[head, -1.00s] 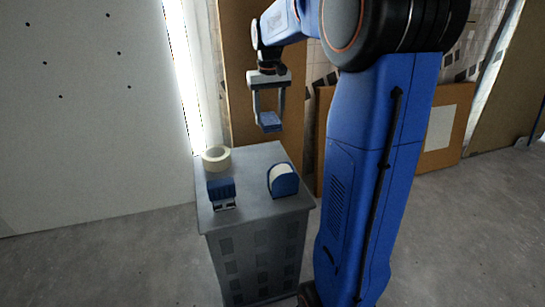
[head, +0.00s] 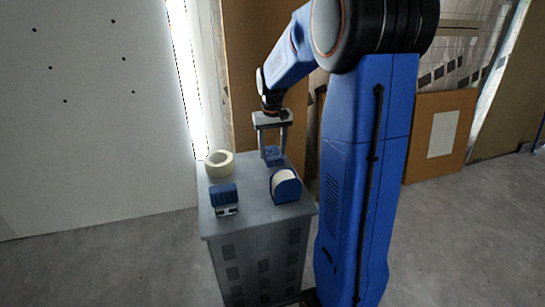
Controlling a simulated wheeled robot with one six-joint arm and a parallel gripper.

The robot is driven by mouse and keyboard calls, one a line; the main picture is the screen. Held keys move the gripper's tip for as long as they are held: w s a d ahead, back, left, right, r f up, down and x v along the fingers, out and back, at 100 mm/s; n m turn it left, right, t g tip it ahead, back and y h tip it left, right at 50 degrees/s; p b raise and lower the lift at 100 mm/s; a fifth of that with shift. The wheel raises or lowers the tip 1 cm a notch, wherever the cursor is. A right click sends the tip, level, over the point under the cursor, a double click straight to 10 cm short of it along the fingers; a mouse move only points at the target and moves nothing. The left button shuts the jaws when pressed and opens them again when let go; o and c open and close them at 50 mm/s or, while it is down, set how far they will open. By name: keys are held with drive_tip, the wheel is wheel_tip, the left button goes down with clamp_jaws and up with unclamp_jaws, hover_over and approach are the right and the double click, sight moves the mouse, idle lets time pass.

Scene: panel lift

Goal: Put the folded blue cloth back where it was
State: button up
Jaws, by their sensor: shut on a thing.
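The folded blue cloth (head: 274,156) is at the back right of the grey cabinet's top (head: 243,187). My gripper (head: 273,153) points down with its two fingers around the cloth and is shut on it. The cloth is at or just above the cabinet top; I cannot tell whether it touches.
On the same top stand a cream tape roll (head: 219,163) at back left, a blue block-like thing (head: 224,198) at front left, and a blue dispenser with a white roll (head: 285,185) close in front of the cloth. A white panel (head: 95,110) stands at left.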

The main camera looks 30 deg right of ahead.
sight(273, 153)
drive_tip(key=shift+f, duration=1.55)
drive_tip(key=shift+c, duration=0.4)
drive_tip(key=o, duration=1)
wheel_tip(273, 153, up, 11)
drive_tip(key=s+a+r+t, duration=0.1)
drive_tip(key=s+a+r, duration=0.3)
drive_tip(key=s+a, duration=0.15)
drive_tip(key=s+a+f+n+t, duration=0.1)
drive_tip(key=s+a, duration=0.4)
drive_tip(key=s, duration=0.7)
drive_tip(key=s+a+f+n+t, duration=0.2)
drive_tip(key=s+a+f, duration=0.2)
drive_tip(key=s, duration=0.8)
drive_tip(key=shift+s+a+t, duration=0.3)
drive_tip(key=shift+a+t, duration=0.1)
drive_tip(key=shift+a, duration=0.2)
